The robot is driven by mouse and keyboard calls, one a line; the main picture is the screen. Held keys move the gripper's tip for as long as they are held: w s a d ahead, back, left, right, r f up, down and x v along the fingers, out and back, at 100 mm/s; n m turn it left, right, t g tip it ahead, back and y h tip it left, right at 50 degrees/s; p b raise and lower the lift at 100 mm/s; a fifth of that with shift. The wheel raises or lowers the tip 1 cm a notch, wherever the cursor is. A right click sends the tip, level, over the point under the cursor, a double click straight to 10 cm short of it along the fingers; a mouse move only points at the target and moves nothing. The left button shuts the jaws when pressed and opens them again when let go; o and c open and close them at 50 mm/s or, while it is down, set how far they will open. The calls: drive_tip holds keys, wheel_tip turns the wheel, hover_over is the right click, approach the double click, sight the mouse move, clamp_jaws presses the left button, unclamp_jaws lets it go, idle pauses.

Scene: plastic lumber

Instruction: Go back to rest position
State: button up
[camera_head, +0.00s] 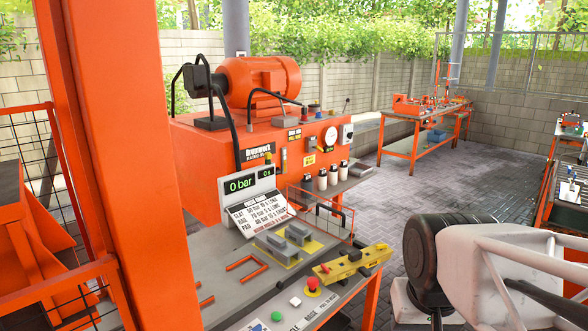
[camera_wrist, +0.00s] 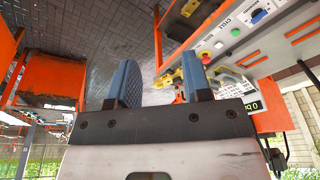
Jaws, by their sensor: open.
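In the head view my white and black arm is at the lower right, to the right of the workbench (camera_head: 215,252). The fingers cannot be made out there. The bench carries a yellow bar (camera_head: 352,263), grey blocks on a yellow plate (camera_head: 288,245) and a display reading 0 bar (camera_head: 241,184). In the wrist view the bench's control panel (camera_wrist: 232,42) lies right of the fingers.
An orange machine (camera_head: 245,150) with a motor stands behind the bench. An orange post (camera_head: 115,150) rises at the left. Another orange bench (camera_head: 415,118) stands farther back, and a table (camera_head: 570,190) at the right edge. Paved floor (camera_head: 440,175) between them is clear.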

drive_tip(key=shift+s+a+f+n, duration=0.1)
drive_tip(key=shift+s+f+n, duration=0.15)
drive_tip(key=shift+s, duration=0.45)
drive_tip(key=shift+s+f+n, duration=0.15)
drive_tip(key=shift+s+f, duration=0.2)
drive_tip(key=shift+s, duration=0.3)
drive_tip(key=shift+c, duration=0.8)
drive_tip(key=shift+w, duration=0.15)
drive_tip(key=w+d+r+m+g, duration=0.15)
drive_tip(key=w+m, duration=0.25)
drive_tip(key=w, duration=1.2)
drive_tip(key=w+d+r+m, duration=0.1)
drive_tip(key=w+d+m, duration=0.25)
drive_tip(key=w, duration=1.25)
drive_tip(key=shift+w+d+f+m+g, duration=0.2)
drive_tip(key=shift+w+d+f+m, duration=1.4)
drive_tip(key=shift+w+f, duration=2.7)
drive_tip(key=shift+w+d+f+m+g, duration=0.15)
drive_tip(key=shift+w+d+f+m, duration=1.9)
drive_tip(key=shift+w, duration=4.05)
drive_tip(key=shift+w+d+f+m+g, duration=0.2)
drive_tip(key=shift+w+d+f+m, duration=0.95)
drive_tip(key=shift+w+f, duration=3.4)
